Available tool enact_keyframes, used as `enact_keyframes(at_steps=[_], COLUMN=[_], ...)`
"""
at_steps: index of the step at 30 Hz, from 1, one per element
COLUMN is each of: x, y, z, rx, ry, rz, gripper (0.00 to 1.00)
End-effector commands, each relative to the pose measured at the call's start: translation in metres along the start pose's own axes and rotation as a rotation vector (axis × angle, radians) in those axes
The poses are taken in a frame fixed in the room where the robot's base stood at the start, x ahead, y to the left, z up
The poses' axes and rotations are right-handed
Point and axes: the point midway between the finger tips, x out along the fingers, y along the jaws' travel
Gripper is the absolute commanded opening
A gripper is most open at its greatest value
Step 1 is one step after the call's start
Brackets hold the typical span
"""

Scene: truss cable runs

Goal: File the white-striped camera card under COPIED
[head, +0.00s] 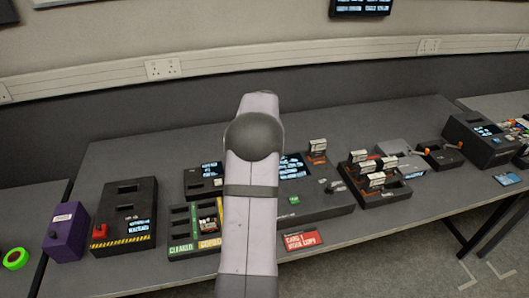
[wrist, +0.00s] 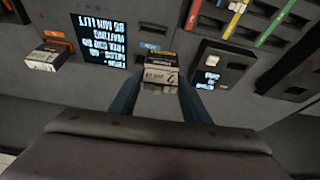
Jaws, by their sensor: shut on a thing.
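My gripper (wrist: 158,88) shows in the wrist view, shut on a camera card (wrist: 160,73) with a pale label and dark, orange-marked top. I cannot make out a white stripe on it. The card is over the grey console, between its screen and a smaller black unit. In the head view my arm hides the gripper and this card. The filing tray (head: 180,231) stands left of my arm, with a green CLEARED label and a yellow COPIED label (head: 209,244) partly behind my arm. A small card (head: 208,224) shows in the tray.
The console (head: 325,199) bears another card (head: 317,146) at its orange slot. A black rack (head: 393,189) of several cards stands to the right. A black box with a red button (head: 127,216) and a purple box (head: 68,231) stand left. A red sign (head: 302,240) lies at the front edge.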

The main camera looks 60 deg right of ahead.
Motion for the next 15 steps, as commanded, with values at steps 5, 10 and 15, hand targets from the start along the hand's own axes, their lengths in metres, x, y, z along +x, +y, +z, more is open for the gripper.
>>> enact_keyframes(at_steps=[5,10,15], x=[-0.020,-0.037,-0.042], y=[-0.053,-0.124,-0.183], z=[-0.026,-0.030,0.004], rx=[-0.087,-0.197,-0.318], ry=[0.003,-0.001,-0.005], rz=[-0.036,-0.083,-0.134], gripper=[0.17,0.17,0.17])
